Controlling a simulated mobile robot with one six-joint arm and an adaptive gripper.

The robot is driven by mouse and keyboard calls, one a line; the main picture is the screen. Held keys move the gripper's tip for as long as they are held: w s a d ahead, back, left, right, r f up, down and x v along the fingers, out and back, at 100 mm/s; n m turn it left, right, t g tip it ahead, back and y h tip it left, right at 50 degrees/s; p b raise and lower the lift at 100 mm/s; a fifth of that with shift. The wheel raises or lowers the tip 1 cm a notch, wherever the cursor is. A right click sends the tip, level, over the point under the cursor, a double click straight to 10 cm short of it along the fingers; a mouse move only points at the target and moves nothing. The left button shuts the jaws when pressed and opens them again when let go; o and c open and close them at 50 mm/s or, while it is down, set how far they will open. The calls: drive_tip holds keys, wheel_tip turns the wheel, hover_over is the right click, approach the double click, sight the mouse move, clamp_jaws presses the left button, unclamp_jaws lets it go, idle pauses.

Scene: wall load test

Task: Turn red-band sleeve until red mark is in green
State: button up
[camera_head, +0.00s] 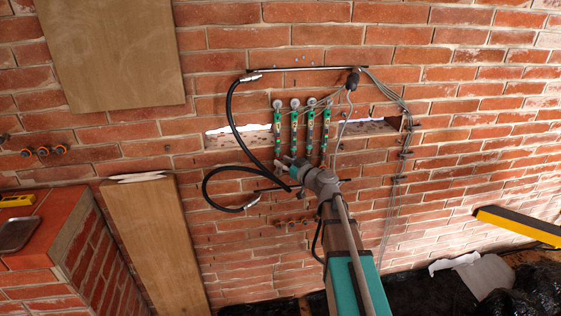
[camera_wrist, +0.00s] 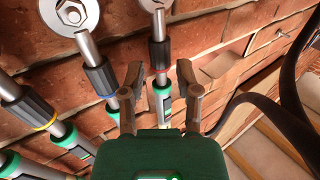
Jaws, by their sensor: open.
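In the wrist view the red-band sleeve (camera_wrist: 160,54) is a black collar on a metal rod, with a thin red band at its lower end and a green-and-white body below. My gripper (camera_wrist: 160,70) is open, with one finger on each side of the sleeve's lower end in the picture. I cannot tell whether either finger touches it. The red mark and green zone are not clear. In the head view my gripper (camera_head: 289,163) is at the lower ends of several green rods (camera_head: 294,122), partly hiding them.
Neighbouring sleeves, one with a blue band (camera_wrist: 99,78) and one with a yellow band (camera_wrist: 30,108), stand close on the left. A black hose (camera_head: 232,120) loops left of the rods. Thin cables (camera_head: 403,130) hang on the right. A wooden board (camera_head: 155,235) leans below left.

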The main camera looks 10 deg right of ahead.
drive_tip(key=shift+w+a, duration=0.35)
drive_tip(key=shift+w, duration=0.15)
clamp_jaws()
drive_tip(key=shift+s+a+m+t+h, duration=0.1)
drive_tip(key=shift+m+t+h, duration=0.2)
drive_tip(key=shift+h, duration=0.1)
drive_tip(key=shift+h, duration=0.3)
drive_tip(key=shift+a+m+t+h, duration=0.1)
drive_tip(key=shift+m+t+h, duration=0.6)
drive_tip(key=shift+m+h, duration=0.5)
drive_tip(key=shift+h, duration=0.3)
